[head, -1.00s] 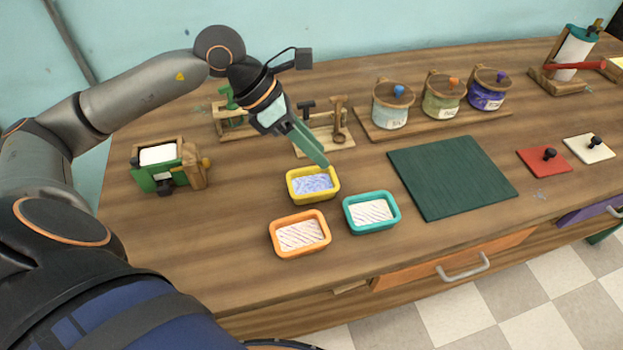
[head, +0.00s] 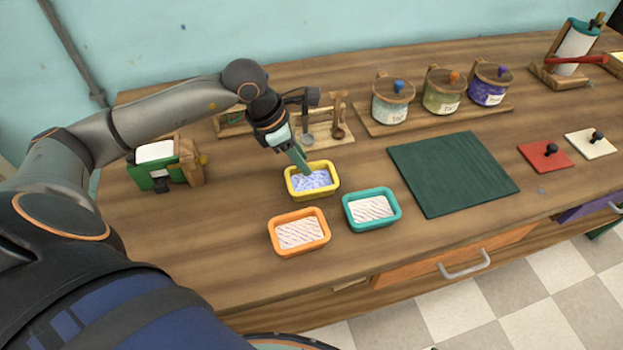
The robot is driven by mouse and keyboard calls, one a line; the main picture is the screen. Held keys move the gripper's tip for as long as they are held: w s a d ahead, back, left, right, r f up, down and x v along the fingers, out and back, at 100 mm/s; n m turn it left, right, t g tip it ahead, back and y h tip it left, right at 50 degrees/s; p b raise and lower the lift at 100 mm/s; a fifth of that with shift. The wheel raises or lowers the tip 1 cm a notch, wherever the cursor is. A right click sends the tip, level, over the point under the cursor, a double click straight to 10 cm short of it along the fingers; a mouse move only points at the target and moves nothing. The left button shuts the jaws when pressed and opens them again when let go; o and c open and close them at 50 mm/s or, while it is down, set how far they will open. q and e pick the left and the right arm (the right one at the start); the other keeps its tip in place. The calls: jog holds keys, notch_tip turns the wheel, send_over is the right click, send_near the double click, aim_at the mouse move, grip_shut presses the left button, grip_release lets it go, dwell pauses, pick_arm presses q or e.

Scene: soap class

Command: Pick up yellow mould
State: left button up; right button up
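The yellow mould (head: 325,191) is a small rectangular tray with a bluish-purple swirled filling, standing on the wooden bench. My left gripper (head: 304,169) reaches down from behind it, with green fingers at the mould's back rim. The fingers overlap the rim in the picture; I cannot tell whether they touch it. The fingers line up in this view, so their gap is hidden. My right gripper is not in view.
An orange mould (head: 300,249) and a teal mould (head: 372,226) stand just in front. A dark green mat (head: 453,173) lies to the right. A tool rack (head: 345,141) and lidded jars (head: 393,101) stand behind. A green and wooden device (head: 165,174) is at left.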

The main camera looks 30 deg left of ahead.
aim_at(312, 183)
pick_arm(q)
jog(key=shift+x, duration=1.25)
grip_shut()
dwell(0.4)
